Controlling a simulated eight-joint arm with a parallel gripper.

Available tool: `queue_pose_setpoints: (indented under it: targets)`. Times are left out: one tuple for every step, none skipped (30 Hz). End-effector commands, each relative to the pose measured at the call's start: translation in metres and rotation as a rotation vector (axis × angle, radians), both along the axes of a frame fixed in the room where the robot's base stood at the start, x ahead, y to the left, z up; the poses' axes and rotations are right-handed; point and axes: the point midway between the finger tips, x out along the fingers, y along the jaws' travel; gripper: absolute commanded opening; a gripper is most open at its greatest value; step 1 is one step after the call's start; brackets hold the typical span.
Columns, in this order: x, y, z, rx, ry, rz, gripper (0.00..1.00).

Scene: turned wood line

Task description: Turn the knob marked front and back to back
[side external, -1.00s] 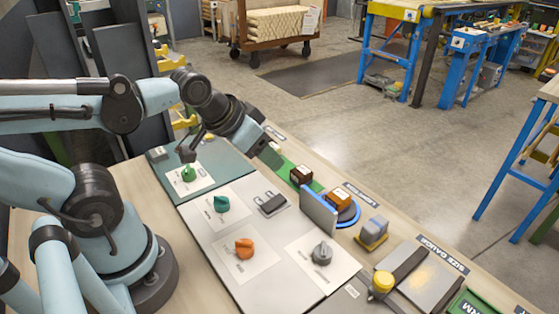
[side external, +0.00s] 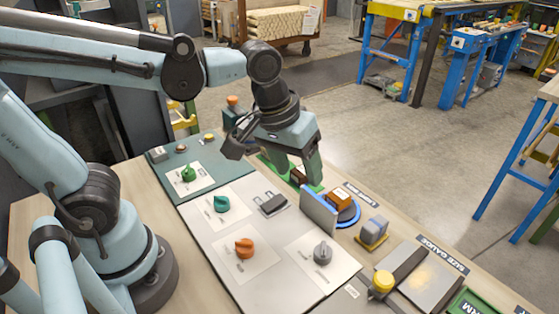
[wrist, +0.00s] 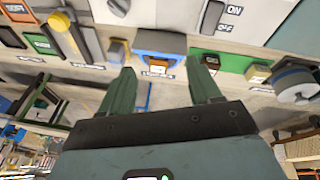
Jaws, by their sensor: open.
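Several knobs sit on the panels in the side external view: a green knob (side external: 188,174), a teal knob (side external: 222,204), an orange knob (side external: 244,248) and a grey knob (side external: 322,253). Their markings are too small to read, so I cannot tell which one is marked front and back. My gripper (side external: 299,182) is open and points down, beyond the panel's far edge and apart from all the knobs. The wrist view also shows its two green fingers (wrist: 161,72) spread and empty.
A blue round base (side external: 348,214) with a brown block (side external: 339,197) stands behind an upright grey-blue plate (side external: 318,212), close to my gripper. A dark rocker switch (side external: 273,204) lies on the panel.

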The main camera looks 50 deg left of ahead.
Motion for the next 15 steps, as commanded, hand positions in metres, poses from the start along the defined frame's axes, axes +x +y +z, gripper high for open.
queue_pose_setpoints:
  targets:
    - [0.003,-0.016,0.0,-0.007,0.051,0.026,0.63]
    - [0.003,-0.025,0.0,-0.01,0.082,0.052,0.63]
    - [0.003,-0.035,-0.001,-0.011,0.122,0.084,0.63]
    - [0.003,-0.042,-0.002,-0.008,0.148,0.108,0.63]
    - [0.002,-0.05,-0.002,-0.006,0.174,0.131,0.63]
    - [0.002,-0.058,-0.003,0.0,0.204,0.16,0.63]
    - [0.001,-0.064,-0.004,0.005,0.223,0.18,0.63]
    - [0.0,-0.069,-0.005,0.011,0.241,0.197,0.63]
    - [-0.001,-0.075,-0.006,0.017,0.26,0.219,0.63]
    - [-0.001,-0.079,-0.007,0.022,0.272,0.233,0.63]
    - [-0.002,-0.082,-0.007,0.026,0.281,0.245,0.63]
    - [-0.002,-0.085,-0.008,0.031,0.292,0.257,0.63]
    - [-0.003,-0.086,-0.008,0.034,0.297,0.265,0.63]
    - [-0.003,-0.088,-0.009,0.036,0.301,0.271,0.63]
    - [-0.003,-0.089,-0.01,0.037,0.304,0.276,0.63]
